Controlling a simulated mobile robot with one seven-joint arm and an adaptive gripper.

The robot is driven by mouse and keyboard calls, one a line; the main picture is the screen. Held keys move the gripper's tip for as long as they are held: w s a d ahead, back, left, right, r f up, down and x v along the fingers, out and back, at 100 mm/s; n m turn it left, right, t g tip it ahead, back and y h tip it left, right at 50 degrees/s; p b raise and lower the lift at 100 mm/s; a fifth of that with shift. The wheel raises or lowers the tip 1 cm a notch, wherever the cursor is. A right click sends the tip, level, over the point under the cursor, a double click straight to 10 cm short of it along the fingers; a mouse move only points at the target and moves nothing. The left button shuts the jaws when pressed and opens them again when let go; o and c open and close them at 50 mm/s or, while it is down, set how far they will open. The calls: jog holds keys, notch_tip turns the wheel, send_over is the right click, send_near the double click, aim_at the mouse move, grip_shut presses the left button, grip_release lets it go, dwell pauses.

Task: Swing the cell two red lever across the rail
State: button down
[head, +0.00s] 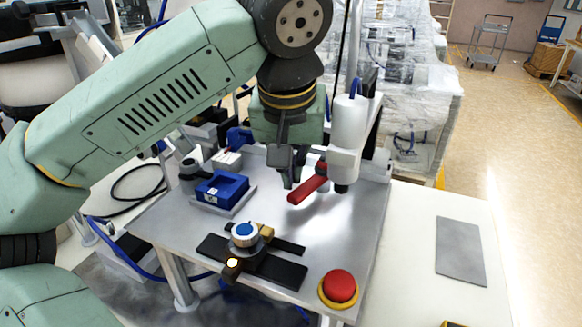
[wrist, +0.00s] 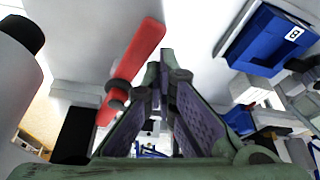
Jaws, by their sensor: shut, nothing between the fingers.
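The red lever (head: 308,189) is a flat bar above the grey metal plate. In the head view its free end points to the front left, and its far end is near a small red-topped post (head: 321,168) beside the white cylindrical unit (head: 348,125). In the wrist view the lever (wrist: 135,62) runs diagonally just left of my fingertips. My gripper (head: 288,184) points down, shut and empty, on the left side of the lever. Its fingertips also meet in the wrist view (wrist: 167,58). I cannot tell whether they touch the lever. I cannot make out the rail clearly.
A blue box (head: 222,187) sits to the left on the plate (head: 340,235). A blue-topped knob (head: 245,234) on a black bracket and a red emergency button (head: 340,287) stand at the front. Bare plate lies in front of the lever.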

jog(key=shift+w+d, duration=0.3)
jog(key=shift+d, duration=0.2)
jog(key=shift+a, duration=0.1)
